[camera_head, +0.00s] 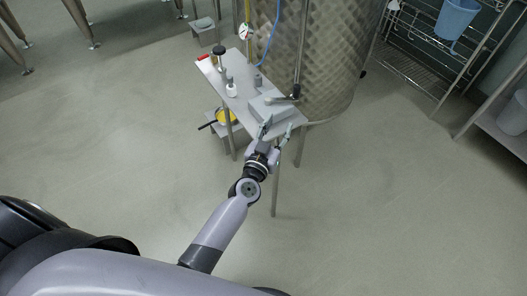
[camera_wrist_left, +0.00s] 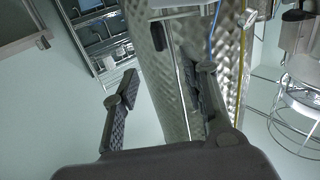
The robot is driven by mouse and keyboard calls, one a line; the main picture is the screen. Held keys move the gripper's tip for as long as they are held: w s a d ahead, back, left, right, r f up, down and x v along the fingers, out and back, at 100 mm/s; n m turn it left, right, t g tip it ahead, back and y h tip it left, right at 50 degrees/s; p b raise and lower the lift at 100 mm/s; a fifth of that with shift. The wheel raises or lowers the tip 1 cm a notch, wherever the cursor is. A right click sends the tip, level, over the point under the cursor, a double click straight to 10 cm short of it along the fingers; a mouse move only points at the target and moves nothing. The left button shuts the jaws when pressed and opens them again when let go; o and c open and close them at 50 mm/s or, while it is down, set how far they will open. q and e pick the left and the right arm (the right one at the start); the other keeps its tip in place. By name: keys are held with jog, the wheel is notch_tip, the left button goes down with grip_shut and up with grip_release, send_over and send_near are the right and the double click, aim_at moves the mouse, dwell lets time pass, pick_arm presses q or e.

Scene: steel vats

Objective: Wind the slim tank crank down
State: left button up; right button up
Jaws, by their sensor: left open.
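The slim tank (camera_head: 325,60) is a tall steel cylinder with a dimpled shell; it also fills the middle of the left wrist view (camera_wrist_left: 232,75). The dark crank (camera_head: 285,99) sits at the foot of a thin upright pole, above the right end of a small grey table. In the left wrist view a short black handle (camera_wrist_left: 157,36), probably the crank's grip, hangs near the top. My left gripper (camera_head: 278,128) is just in front of the table's near edge, below the crank and apart from it. Its fingers (camera_wrist_left: 165,90) are spread and empty. My right gripper is out of view.
The grey table (camera_head: 240,103) holds a grey block, a white bottle (camera_head: 232,90) and a black-topped fitting. A yellow pan (camera_head: 227,117) sits low beside its legs. A wire rack with a blue bucket (camera_head: 455,18) stands at right. The floor in front is clear.

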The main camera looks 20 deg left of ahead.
pick_arm(q)
jog(key=s, duration=0.9)
jog(key=shift+s+a+b, duration=0.4)
jog(key=shift+a+b, duration=0.05)
jog(key=shift+c, duration=0.5)
